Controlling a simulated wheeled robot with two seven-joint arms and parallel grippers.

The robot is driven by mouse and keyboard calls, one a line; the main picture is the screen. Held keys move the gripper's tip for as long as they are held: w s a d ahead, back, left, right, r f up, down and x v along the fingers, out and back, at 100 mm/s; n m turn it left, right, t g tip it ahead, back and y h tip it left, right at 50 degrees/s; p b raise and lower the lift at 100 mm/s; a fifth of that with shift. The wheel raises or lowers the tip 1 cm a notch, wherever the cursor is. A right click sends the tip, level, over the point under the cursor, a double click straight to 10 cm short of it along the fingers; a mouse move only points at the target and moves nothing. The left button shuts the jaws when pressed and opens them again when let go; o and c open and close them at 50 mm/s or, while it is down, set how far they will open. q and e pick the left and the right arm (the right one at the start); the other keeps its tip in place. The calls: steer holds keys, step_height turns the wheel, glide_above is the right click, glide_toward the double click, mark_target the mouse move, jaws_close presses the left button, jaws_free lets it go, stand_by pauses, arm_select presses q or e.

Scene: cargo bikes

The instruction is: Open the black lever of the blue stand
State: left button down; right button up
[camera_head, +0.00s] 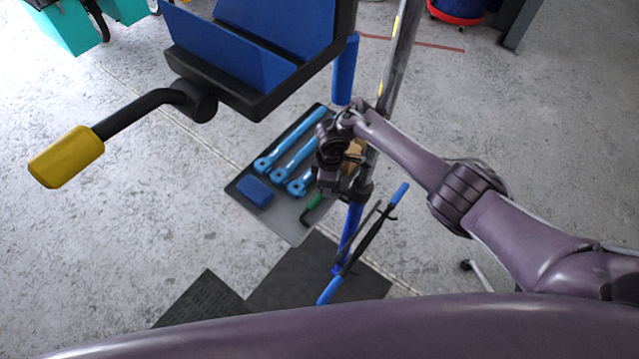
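The blue stand shows as a blue lower post (349,232) with a blue tube (344,72) higher up, next to a grey metal pole (398,55). A black bar with blue grips (366,243) crosses in front of the lower post. A black crank lever (145,112) with a yellow grip (66,156) sticks out to the left from a black hub at upper left. I cannot tell which of these is the stand's lever. My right arm comes in from the right, and its dark gripper (330,178) is beside the pole. Its fingertips are too small and dark to read. My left gripper is out of view.
A blue panel in a black frame (255,50) fills the upper left. A grey tray (290,215) with several blue tools and a blue block (255,192) lies beyond the stand. Dark mats (290,285) lie on the concrete floor. The floor at left is largely clear.

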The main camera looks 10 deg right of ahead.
step_height(320, 180, up, 7)
steer(key=shift+f+p, duration=0.1)
steer(key=shift+p, duration=0.3)
steer(key=shift+w+a, duration=0.1)
steer(key=shift+c, duration=0.3)
